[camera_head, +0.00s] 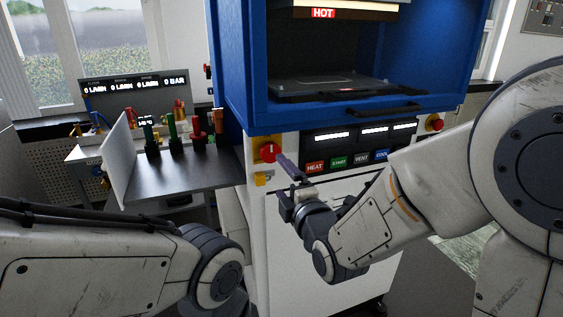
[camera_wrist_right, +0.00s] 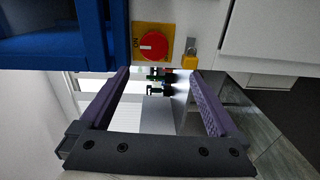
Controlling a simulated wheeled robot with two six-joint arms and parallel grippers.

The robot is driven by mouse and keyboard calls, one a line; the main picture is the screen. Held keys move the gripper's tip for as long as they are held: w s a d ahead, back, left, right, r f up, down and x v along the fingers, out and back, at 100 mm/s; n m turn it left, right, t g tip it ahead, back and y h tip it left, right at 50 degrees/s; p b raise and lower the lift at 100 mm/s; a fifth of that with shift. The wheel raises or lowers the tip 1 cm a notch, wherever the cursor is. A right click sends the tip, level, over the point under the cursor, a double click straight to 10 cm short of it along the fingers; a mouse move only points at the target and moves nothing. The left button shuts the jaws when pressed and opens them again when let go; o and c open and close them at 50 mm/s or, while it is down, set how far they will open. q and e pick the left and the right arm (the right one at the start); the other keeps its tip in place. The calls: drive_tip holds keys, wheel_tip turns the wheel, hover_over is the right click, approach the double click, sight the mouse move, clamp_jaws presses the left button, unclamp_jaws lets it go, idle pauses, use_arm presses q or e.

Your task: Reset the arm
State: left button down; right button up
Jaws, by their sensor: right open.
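My right arm (camera_head: 420,190) reaches in from the right in the head view, in front of the press. My right gripper (camera_head: 286,166) is in front of the press's control front, just right of a red rotary switch (camera_head: 268,150). In the right wrist view, the two purple fingers of this gripper (camera_wrist_right: 159,75) are wide apart with nothing held between them. The red switch on its yellow plate (camera_wrist_right: 152,46) shows beyond the fingertips. My left arm (camera_head: 100,265) lies across the lower left of the head view; its gripper is out of frame.
The blue press (camera_head: 235,70) has an open chamber, a HOT sign (camera_head: 323,13) and a black handle (camera_head: 383,109). Below are HEAT, START, VENT and COOL buttons (camera_head: 339,162) and another red knob (camera_head: 434,123). A dark shelf (camera_head: 190,178) with coloured valve handles stands left.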

drive_tip(key=s+a+f+m+g+h, duration=0.1)
drive_tip(key=s+f+m+g, duration=0.55)
drive_tip(key=s, duration=0.45)
drive_tip(key=s+f+m+g+h, duration=0.2)
drive_tip(key=s+f+m+g, duration=0.4)
drive_tip(key=s, duration=0.4)
drive_tip(key=s+d+m+g+h, duration=0.1)
drive_tip(key=s+d+g+h, duration=0.2)
drive_tip(key=s, duration=0.5)
wheel_tip(320, 180, up, 12)
drive_tip(key=g+y+p, duration=0.1)
drive_tip(key=p, duration=1.1)
drive_tip(key=shift+s+d+f+m, duration=0.15)
drive_tip(key=shift+s+d+m, duration=0.05)
drive_tip(key=shift+d+m, duration=0.15)
